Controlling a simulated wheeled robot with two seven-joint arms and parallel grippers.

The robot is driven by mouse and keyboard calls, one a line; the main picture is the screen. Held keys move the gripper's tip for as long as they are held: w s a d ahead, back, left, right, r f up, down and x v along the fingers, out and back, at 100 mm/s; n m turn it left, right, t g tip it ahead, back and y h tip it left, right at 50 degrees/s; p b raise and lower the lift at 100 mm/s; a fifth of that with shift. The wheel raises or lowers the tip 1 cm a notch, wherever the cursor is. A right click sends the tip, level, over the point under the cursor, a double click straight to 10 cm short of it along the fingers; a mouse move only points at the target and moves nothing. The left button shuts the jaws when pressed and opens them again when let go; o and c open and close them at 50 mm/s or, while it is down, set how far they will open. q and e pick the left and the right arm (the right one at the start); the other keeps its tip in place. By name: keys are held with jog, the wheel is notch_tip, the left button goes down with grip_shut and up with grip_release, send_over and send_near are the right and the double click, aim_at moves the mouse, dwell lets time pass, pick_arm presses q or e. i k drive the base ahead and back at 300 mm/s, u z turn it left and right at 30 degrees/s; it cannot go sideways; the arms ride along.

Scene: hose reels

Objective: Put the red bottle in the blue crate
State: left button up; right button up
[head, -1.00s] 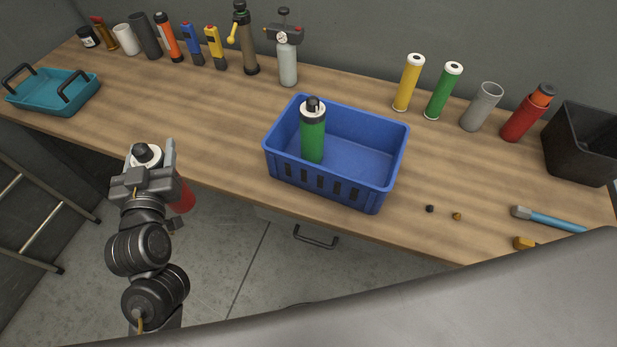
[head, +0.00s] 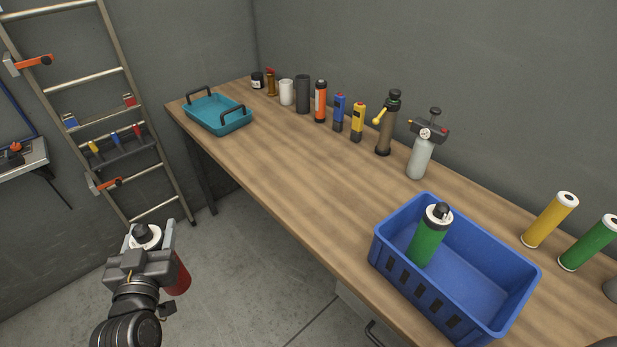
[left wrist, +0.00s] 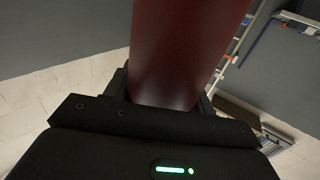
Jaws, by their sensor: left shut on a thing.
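The red bottle (head: 180,275) has a white collar and a black cap and is held in my left gripper (head: 152,240), low and left in the head view, out over the floor in front of the bench. The left wrist view shows its dark red body (left wrist: 185,50) between the jaws (left wrist: 160,90). The blue crate (head: 495,262) stands on the bench to the right of the gripper, well apart from it. A green bottle (head: 428,243) with a white collar and black cap stands inside the crate at its left end. My right gripper is not in view.
The wooden bench (head: 290,185) is bare between the teal tray (head: 232,122) and the crate. Several bottles and tools line its back, with a grey gas cylinder (head: 420,160) close behind the crate. Yellow (head: 548,220) and green (head: 588,243) tubes stand right. A ladder (head: 95,110) leans left.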

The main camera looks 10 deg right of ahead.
aim_at(470, 305)
jog(key=u, duration=0.05)
jog(key=k, duration=1.55)
jog(key=z, duration=1.95)
jog(key=i, duration=0.5)
jog(key=z, duration=0.1)
